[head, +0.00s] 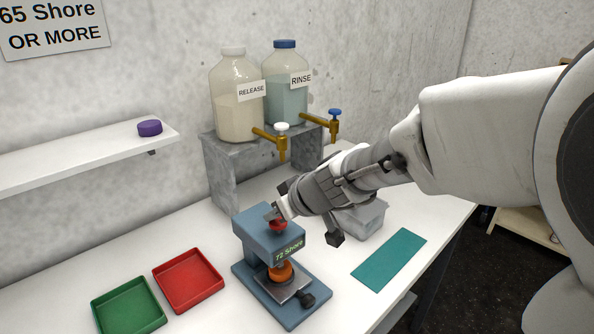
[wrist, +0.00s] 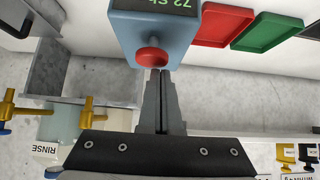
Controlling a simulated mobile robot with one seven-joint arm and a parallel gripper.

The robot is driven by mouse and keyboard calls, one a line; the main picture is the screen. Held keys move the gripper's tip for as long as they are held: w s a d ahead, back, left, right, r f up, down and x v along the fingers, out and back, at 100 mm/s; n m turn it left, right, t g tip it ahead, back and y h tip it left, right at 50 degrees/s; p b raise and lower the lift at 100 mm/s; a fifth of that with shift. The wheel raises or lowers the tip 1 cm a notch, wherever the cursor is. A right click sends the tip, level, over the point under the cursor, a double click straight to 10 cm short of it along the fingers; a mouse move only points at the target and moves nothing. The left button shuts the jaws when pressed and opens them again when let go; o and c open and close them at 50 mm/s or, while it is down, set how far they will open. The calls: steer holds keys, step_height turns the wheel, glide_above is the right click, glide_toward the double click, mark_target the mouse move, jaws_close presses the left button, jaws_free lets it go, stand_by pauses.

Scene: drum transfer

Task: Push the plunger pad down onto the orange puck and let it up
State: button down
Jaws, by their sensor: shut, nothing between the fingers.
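The blue tester (head: 252,240) stands on the table, its display (head: 289,250) reading 72 Shore. Its red plunger pad (head: 278,226) sits on top of the head, and it also shows in the wrist view (wrist: 152,57). The orange puck (head: 281,272) lies on the tester's metal plate, under the head. My gripper (head: 277,211) is shut and empty, its tips at the red pad; in the wrist view the closed fingertips (wrist: 160,73) overlap the pad's edge. I cannot tell whether they touch it.
A red tray (head: 188,281) and a green tray (head: 129,307) lie left of the tester. A teal mat (head: 390,259) lies to the right. RELEASE (head: 237,100) and RINSE (head: 286,95) jugs with taps stand behind on a grey stand. A purple puck (head: 150,128) sits on the shelf.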

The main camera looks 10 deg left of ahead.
steer(key=shift+s+d+f, duration=0.1)
steer(key=shift+s+f, duration=0.05)
steer(key=shift+f, duration=0.35)
steer(key=r+p, duration=0.2)
steer(key=r, duration=0.2)
steer(key=shift+w+r+p, duration=0.2)
steer(key=shift+p, duration=0.2)
steer(key=v, duration=1)
steer(key=shift+r, duration=0.3)
steer(key=shift+s, duration=0.1)
steer(key=s+d+f+m+h, duration=0.3)
steer(key=s+d+m+h, duration=0.3)
steer(key=s+d, duration=1.1)
steer(key=d+m, duration=0.1)
steer(key=m, duration=0.2)
steer(key=shift+s+d+f+h, duration=0.15)
steer(key=shift+s+d+h, duration=0.05)
steer(key=shift+s+h, duration=0.1)
